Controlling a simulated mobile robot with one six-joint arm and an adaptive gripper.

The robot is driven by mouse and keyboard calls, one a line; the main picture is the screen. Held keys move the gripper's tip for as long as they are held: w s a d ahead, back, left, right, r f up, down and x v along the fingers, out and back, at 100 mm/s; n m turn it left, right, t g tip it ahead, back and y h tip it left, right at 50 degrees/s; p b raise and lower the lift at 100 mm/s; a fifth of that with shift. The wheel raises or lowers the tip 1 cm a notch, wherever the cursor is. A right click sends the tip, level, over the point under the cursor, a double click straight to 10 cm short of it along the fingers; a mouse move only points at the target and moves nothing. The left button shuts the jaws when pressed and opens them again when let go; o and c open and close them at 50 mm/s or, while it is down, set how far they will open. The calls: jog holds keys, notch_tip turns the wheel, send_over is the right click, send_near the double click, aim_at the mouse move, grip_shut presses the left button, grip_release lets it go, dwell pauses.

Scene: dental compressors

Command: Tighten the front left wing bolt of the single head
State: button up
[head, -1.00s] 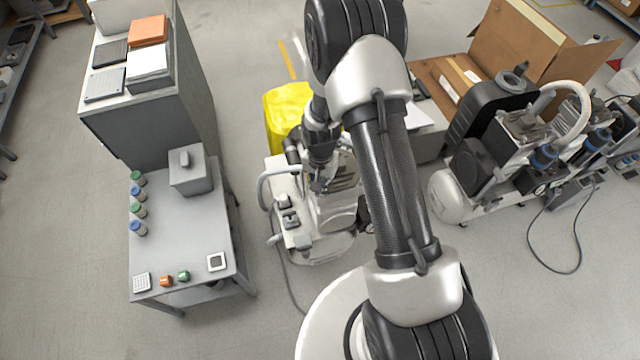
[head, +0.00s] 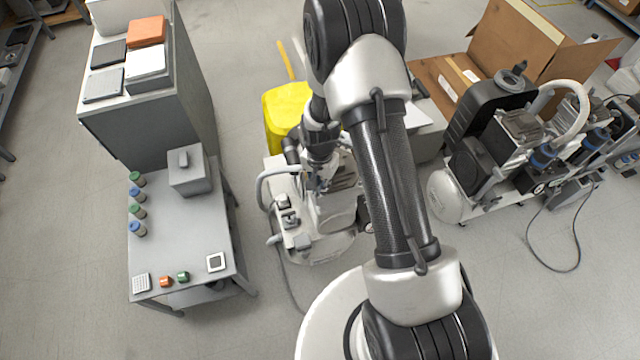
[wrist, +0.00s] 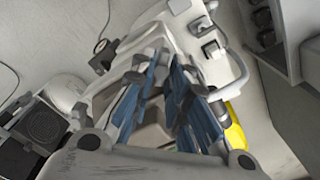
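The single-head compressor (head: 335,212) is a white unit with a grey finned head, standing on the floor left of my arm and partly hidden by it. My gripper (head: 322,182) points down at its head. In the wrist view the compressor's white body (wrist: 185,45) fills the upper middle. The blue-padded fingers of my gripper (wrist: 172,62) come close together over it. Dark grey parts show at the tips, but I cannot tell whether anything is between them. The front left wing bolt cannot be made out in either view.
A grey table (head: 190,235) with small jars and a grey box stands to the left. A yellow bin (head: 284,115) stands behind the compressor. A larger compressor (head: 500,150) and an open cardboard box (head: 515,45) are to the right. A cable lies on the floor.

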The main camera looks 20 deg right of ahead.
jog(key=shift+o, duration=1.2)
jog(key=shift+r, duration=4)
